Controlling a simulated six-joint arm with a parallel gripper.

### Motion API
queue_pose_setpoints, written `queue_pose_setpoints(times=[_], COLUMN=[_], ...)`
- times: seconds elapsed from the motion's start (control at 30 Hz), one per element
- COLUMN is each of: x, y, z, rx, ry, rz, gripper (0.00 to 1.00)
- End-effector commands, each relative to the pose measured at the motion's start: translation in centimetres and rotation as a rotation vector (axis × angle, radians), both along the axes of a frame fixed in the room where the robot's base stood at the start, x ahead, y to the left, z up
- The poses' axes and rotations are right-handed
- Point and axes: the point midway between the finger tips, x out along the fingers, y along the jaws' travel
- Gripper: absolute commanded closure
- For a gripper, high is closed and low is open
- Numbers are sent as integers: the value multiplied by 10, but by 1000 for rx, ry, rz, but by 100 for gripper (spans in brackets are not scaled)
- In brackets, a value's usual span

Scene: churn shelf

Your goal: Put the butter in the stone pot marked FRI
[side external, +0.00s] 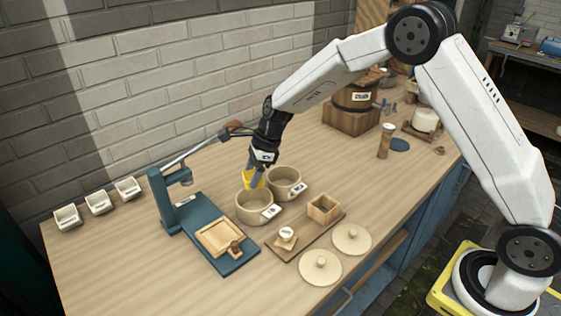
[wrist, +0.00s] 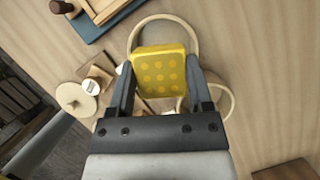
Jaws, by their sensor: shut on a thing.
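The butter (side external: 250,178) is a yellow block; in the wrist view (wrist: 162,72) its face shows a dotted pattern. My gripper (side external: 256,179) is shut on it, with one finger on each side (wrist: 160,85). Two cream stone pots stand open on the bench: a front pot (side external: 254,214) and a rear pot (side external: 286,184). Each has a small white tag, too small to read, so I cannot tell which is FRI. The butter is over the front pot, near its back rim; the exact height is unclear. In the wrist view that pot's rim (wrist: 165,17) shows behind the butter.
A blue press (side external: 190,215) with a wooden tray stands left of the pots. A board (side external: 300,240) with a wooden box and two round lids (side external: 321,267) lie in front. Small white dishes (side external: 98,203) sit far left; a wooden churn (side external: 352,105) stands behind.

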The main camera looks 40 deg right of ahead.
Motion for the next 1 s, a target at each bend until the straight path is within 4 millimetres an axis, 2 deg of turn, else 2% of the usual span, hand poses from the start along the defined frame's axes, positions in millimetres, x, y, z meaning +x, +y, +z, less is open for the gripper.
queue_pose_setpoints(times=[0.7, 1.0], x=[0, 0], y=[0, 0], z=[-37, -45], rx=[0, 0], ry=[0, 0], rz=[1, 0], gripper=[86, 86])
